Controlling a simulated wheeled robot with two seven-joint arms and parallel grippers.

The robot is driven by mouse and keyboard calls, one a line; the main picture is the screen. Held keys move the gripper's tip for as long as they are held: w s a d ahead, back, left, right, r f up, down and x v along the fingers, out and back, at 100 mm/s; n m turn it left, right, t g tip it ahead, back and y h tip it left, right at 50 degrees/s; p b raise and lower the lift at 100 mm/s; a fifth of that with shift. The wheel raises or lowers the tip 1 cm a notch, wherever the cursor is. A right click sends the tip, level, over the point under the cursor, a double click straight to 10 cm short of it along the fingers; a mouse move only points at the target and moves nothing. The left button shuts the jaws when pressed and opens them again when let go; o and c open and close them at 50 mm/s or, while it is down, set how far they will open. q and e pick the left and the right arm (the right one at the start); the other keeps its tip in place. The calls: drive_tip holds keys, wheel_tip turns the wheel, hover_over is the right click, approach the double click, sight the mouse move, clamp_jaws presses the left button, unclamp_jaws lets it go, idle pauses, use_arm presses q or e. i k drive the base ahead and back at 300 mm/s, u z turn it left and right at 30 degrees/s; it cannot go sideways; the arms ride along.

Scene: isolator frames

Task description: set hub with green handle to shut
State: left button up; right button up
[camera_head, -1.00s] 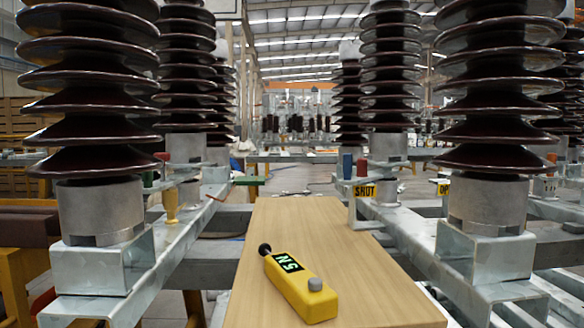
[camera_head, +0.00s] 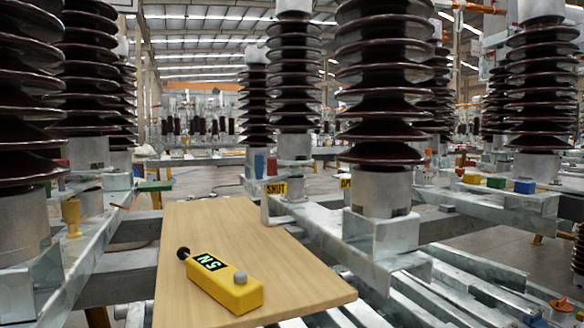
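A green bar (camera_head: 154,186) sticks out level at the left frame, near its far end; it may be the green handle, and its hub is too small to make out. A yellow SHUT sign (camera_head: 276,189) stands on the right frame (camera_head: 300,215), beyond the wooden board. Another yellow sign (camera_head: 346,184), partly hidden by an insulator, shows only "OP". A green block (camera_head: 496,182) sits on a frame at the far right. Neither of my grippers is in view.
A wooden board (camera_head: 215,240) carries a yellow device (camera_head: 235,291) reading "5N". Tall dark ribbed insulators (camera_head: 385,90) stand on both sides. A blue block (camera_head: 259,165) and red block (camera_head: 271,167) stand behind the SHUT sign. Yellow (camera_head: 471,178) and blue (camera_head: 525,187) blocks flank the far-right green one.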

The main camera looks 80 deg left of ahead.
sight(74, 174)
drive_tip(key=k, duration=2.3)
